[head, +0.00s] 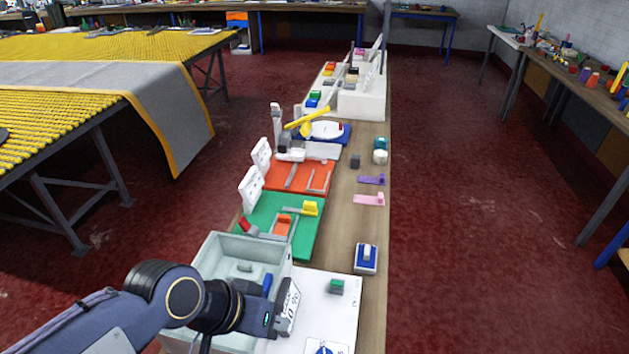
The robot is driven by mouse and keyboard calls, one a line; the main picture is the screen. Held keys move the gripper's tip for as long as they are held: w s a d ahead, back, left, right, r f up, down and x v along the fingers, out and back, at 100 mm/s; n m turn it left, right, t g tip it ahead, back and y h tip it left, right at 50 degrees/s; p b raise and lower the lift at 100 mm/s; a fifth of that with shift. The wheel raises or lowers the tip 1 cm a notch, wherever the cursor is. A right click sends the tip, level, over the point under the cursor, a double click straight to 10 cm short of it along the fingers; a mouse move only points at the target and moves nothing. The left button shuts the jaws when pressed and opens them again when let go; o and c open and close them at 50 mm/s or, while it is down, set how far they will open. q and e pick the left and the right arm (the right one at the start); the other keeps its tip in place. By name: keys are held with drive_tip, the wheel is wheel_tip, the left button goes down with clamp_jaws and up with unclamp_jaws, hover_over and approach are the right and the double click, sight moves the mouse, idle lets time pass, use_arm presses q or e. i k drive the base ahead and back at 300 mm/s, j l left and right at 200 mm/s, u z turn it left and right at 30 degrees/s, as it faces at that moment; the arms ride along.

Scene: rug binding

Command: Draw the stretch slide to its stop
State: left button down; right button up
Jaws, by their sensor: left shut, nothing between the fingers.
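My left gripper (276,306) reaches in from the lower left and is shut and empty. It is beside a small white plate with black markings (290,308), over the left part of a white board (316,276). I cannot tell whether it touches the plate. A green block (337,287) stands on the board, to the right of the gripper. Beyond, a green panel (312,243) carries an orange block (283,223) and a yellow block (310,208) by grey tracks. No part is clearly labelled as the stretch slide. My right gripper is not in view.
A pale open box (214,254) stands left of the board, partly behind my left arm. A blue-and-white switch (366,258) sits to the right. An orange panel (301,176) with slots lies farther back.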

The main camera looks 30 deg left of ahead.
sight(309, 207)
drive_tip(key=u, duration=1.2)
